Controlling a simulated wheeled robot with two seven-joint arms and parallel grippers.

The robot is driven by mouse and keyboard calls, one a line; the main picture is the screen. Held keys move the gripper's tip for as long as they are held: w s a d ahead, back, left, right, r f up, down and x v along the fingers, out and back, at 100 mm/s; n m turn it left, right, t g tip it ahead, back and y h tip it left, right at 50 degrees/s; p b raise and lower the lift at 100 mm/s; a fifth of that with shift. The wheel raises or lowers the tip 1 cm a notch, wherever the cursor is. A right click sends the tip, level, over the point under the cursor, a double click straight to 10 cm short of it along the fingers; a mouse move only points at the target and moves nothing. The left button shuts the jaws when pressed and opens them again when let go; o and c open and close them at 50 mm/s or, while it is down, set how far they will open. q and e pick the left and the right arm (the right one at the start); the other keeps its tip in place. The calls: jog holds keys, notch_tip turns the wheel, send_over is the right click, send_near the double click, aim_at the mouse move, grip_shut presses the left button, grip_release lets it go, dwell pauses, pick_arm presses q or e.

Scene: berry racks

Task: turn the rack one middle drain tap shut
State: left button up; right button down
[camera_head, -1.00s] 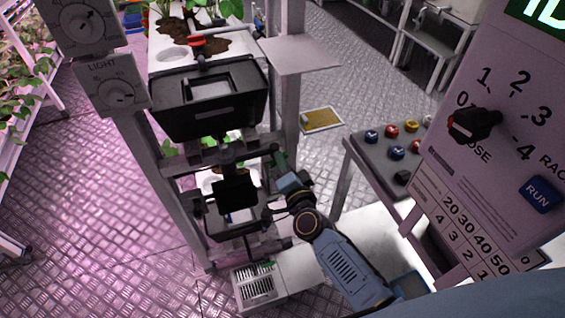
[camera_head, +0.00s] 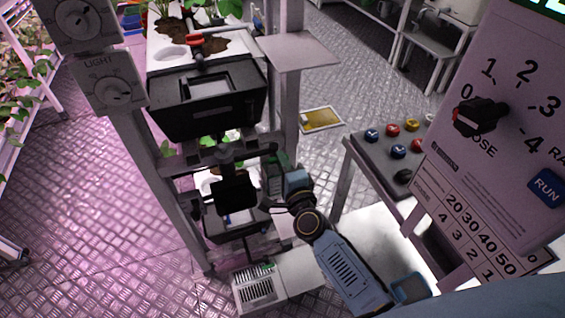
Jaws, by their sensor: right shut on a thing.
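The rack (camera_head: 290,110) stands left of centre, with stacked dark trays on its front. The upper tap with a red handle (camera_head: 194,41) lies above the top dark tray (camera_head: 205,105). The middle drain tap is not clearly visible; the gripper and the tray above cover the middle level. My right arm comes in from the lower right, and its dark right gripper (camera_head: 227,153) is at the middle level, just below the top dark tray. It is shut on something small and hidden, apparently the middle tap. My left gripper is not in view.
A control panel (camera_head: 500,170) with a dial and a blue RUN button fills the right side. A button console (camera_head: 385,150) stands beside it. A grated white box (camera_head: 257,285) sits on the floor below the rack. A grey shelf plate (camera_head: 299,50) juts right from the rack.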

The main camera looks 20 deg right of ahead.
dwell(0.3)
jog(key=c, duration=1.4)
grip_release()
jog(key=shift+c, duration=0.2)
jog(key=s, duration=1.3)
jog(key=shift+s+d+p, duration=0.2)
jog(key=shift+s+p, duration=0.05)
jog(key=shift+p, duration=0.05)
jog(key=s+d+f+n+g+y, duration=0.1)
jog(key=s+f+n+g, duration=0.4)
jog(key=f, duration=0.8)
jog(key=s+f+n+g+y, duration=0.1)
jog(key=s+f+n+g, duration=0.35)
jog(key=f, duration=0.85)
jog(key=s+d+f+n+g+h, duration=0.1)
jog(key=s+d+f+n+g, duration=0.1)
jog(key=s+f, duration=0.3)
jog(key=s+d+f+n+g+h, duration=0.1)
jog(key=s+d+f+n+g, duration=0.2)
jog(key=s, duration=0.9)
jog(key=s+d+f+n+g+h, duration=0.1)
jog(key=s+d+f+n+g, duration=0.1)
jog(key=s+d+f+n, duration=0.3)
jog(key=s+f+n, duration=0.1)
jog(key=s+f, duration=0.1)
jog(key=s, duration=0.1)
jog(key=shift+s+f, duration=0.25)
jog(key=shift+s, duration=0.1)
